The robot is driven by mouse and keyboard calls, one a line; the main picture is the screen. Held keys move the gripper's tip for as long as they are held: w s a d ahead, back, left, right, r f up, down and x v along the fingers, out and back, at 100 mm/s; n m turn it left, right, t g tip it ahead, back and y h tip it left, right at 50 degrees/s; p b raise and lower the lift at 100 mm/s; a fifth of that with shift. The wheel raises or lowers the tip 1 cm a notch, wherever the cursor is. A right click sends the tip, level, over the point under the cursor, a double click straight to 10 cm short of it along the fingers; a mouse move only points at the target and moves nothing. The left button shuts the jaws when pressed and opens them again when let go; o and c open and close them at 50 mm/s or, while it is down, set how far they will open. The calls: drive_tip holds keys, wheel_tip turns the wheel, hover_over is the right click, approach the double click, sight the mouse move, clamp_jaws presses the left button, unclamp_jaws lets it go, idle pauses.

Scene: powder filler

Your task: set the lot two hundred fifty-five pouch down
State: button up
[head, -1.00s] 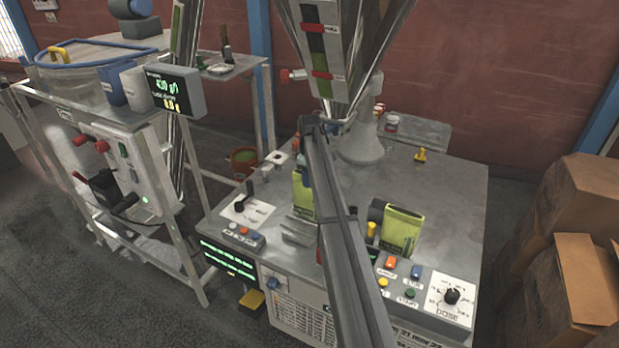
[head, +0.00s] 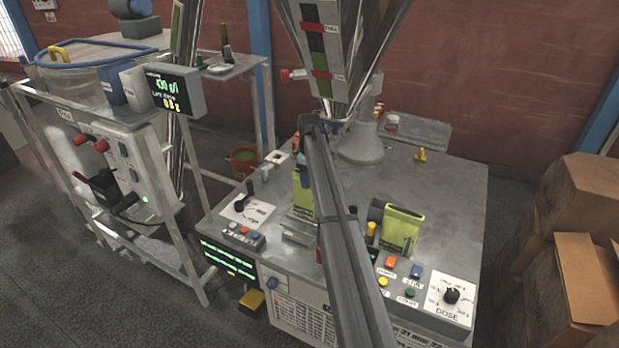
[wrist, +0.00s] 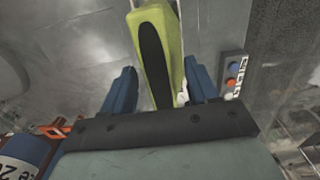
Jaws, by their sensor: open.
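A yellow-green pouch (wrist: 176,25) with a dark open mouth stands between the two blue fingers of my gripper (wrist: 161,78) in the wrist view. The fingers are open, one on each side, with a gap at the left finger; contact at the right one is unclear. In the head view, this pouch (head: 301,200) stands at the front of the filler table, partly hidden by my arm, which also hides most of my gripper. A second green pouch (head: 402,229) stands to the right, behind the button panel. I cannot read a lot number on either.
The filler's steel hopper (head: 345,45) hangs above the table (head: 445,195). A dose dial (head: 451,296), buttons and a lever plate (head: 247,210) line the front edge. Cardboard boxes (head: 575,290) stand at the right. The table's right side is mostly clear.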

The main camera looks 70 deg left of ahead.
wheel_tip(320, 180, up, 12)
idle(0.5)
drive_tip(key=shift+f, duration=0.1)
